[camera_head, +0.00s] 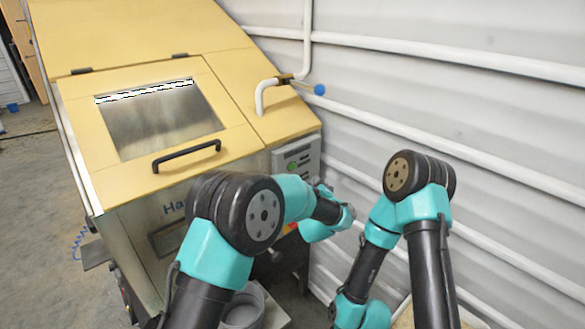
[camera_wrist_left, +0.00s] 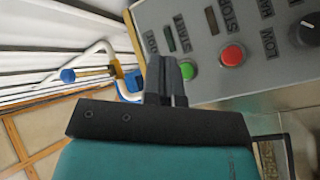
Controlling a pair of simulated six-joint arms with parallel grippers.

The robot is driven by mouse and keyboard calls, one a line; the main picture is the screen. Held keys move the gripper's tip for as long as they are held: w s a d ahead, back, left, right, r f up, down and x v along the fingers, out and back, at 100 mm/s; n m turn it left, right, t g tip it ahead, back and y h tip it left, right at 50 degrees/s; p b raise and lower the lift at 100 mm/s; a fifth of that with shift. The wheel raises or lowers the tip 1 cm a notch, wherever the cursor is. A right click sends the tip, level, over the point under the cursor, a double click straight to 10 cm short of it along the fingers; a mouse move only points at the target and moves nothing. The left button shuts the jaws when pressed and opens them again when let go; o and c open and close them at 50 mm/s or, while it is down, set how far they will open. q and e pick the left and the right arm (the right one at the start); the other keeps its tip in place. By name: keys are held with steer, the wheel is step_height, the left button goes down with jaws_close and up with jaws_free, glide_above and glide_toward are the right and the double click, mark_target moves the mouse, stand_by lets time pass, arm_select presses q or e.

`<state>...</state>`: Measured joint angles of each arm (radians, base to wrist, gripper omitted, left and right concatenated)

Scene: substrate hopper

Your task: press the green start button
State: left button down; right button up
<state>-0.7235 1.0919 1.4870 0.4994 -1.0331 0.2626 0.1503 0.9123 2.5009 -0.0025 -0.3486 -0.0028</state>
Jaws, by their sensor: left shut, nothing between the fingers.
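The green start button (camera_wrist_left: 190,69) is round and sits on the grey control panel (camera_wrist_left: 204,28) in the left wrist view. In the head view the green button (camera_head: 292,166) shows small on the panel's face. My left gripper (camera_wrist_left: 167,68) is shut and empty. Its dark fingertips appear just left of the green button in the left wrist view, overlapping its near edge. I cannot tell whether they touch it. In the head view my left wrist is in front of the panel's lower right. My right gripper is outside both views.
A red stop button (camera_wrist_left: 232,55) and a black knob (camera_wrist_left: 306,30) sit beside the green one. The yellow hopper (camera_head: 240,117) has a windowed lid with a black handle (camera_head: 187,156). A white pipe with a blue-ended valve (camera_head: 319,90) is above the panel. A corrugated wall (camera_head: 460,110) stands right.

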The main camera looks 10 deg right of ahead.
mark_target(293, 167)
arm_select(q)
steer(key=w+a, duration=0.3)
steer(key=w, duration=0.3)
steer(key=shift+w+a, duration=0.4)
steer(key=shift+w+a, duration=0.1)
steer(key=shift+w, duration=0.05)
stand_by(1.8)
steer(key=shift+w+a, duration=0.1)
steer(key=shift+w, duration=0.1)
